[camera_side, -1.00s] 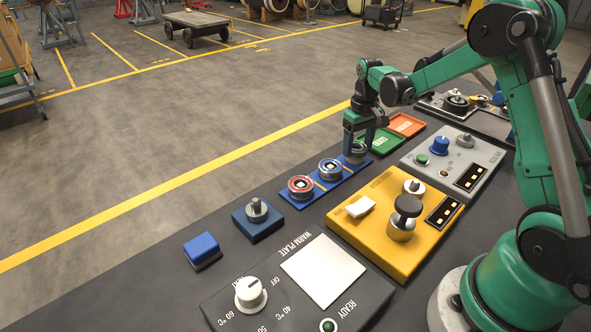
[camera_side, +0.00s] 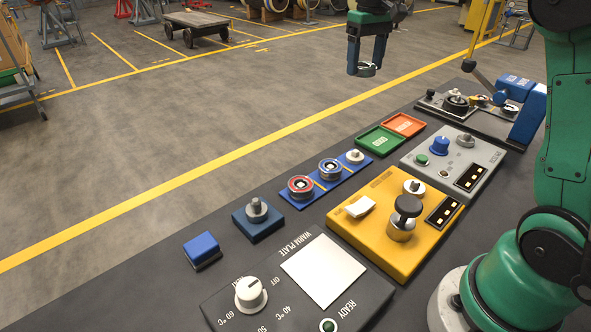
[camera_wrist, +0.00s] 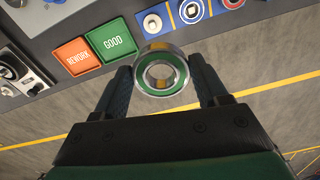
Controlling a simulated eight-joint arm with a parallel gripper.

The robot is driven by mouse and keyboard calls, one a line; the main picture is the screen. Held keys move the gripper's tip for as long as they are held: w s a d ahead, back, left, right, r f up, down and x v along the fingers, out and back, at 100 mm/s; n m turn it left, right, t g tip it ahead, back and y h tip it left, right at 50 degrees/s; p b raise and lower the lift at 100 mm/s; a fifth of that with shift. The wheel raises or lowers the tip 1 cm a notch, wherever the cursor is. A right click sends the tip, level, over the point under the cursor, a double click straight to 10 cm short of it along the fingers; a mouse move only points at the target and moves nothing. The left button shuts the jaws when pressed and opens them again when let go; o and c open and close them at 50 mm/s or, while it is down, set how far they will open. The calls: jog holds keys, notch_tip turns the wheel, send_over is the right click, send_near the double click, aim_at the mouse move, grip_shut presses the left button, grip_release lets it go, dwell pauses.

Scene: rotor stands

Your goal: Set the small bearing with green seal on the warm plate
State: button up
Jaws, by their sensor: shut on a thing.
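My gripper (camera_side: 367,68) is shut on the small bearing with green seal (camera_wrist: 160,70), a metal ring with a green face and an open centre. The gripper holds it high in the air, above the floor side of the bench in the side view. The bearing shows there as a small ring (camera_side: 366,70) between the fingertips. The warm plate (camera_side: 323,270) is a bare, pale square on a dark panel at the near end of the bench, far from my gripper. The blue rack (camera_side: 327,184) holds two other bearings, and its far post (camera_side: 355,156) is bare.
Green GOOD tray (camera_side: 380,140) and orange REWORK tray (camera_side: 404,125) lie empty beyond the rack. A yellow unit with a dark-knobbed press (camera_side: 403,217) stands beside the warm plate panel. A blue block (camera_side: 202,248) and a post on a blue base (camera_side: 257,220) stand along the bench edge.

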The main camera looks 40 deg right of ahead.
jog(key=a+n, duration=0.1)
jog(key=a, duration=0.6)
jog(key=n, duration=0.5)
send_near(327, 269)
jog(key=shift+f, duration=1.1)
jog(key=shift+f, duration=0.4)
jog(key=shift+f, duration=0.6)
jog(key=shift+f, duration=1.4)
dwell(0.6)
jog(key=o, duration=1.4)
